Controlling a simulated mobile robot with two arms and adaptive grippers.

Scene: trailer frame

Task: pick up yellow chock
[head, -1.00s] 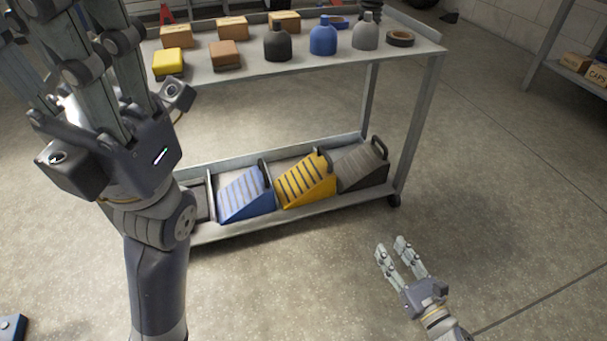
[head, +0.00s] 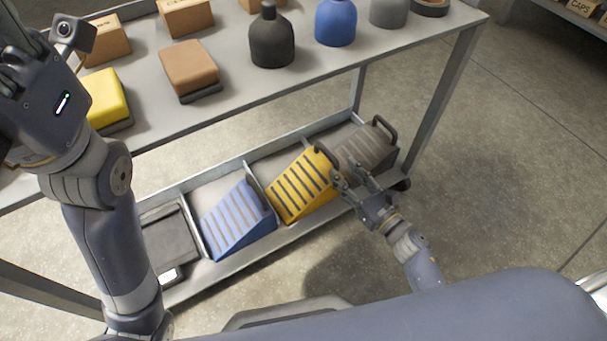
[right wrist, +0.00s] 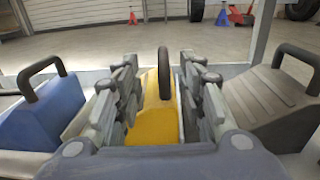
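The yellow chock (head: 297,187) is a ribbed wedge with a dark handle, lying in a compartment of the cart's lower shelf. My right gripper (head: 346,180) is at its right end, by the handle. In the right wrist view the yellow chock (right wrist: 153,126) sits straight ahead, and its upright black handle (right wrist: 164,72) stands between the two open fingers of the right gripper (right wrist: 160,88). I see a gap on each side of the handle. My left gripper (head: 22,75) is raised at the upper left, its fingers partly cut off by the frame edge.
A blue chock (head: 236,219) lies left of the yellow one and a grey chock (head: 364,148) right of it, split by low dividers. The upper shelf (head: 225,105) overhangs, holding bottles, boxes and a yellow block (head: 106,98). Floor at right is clear.

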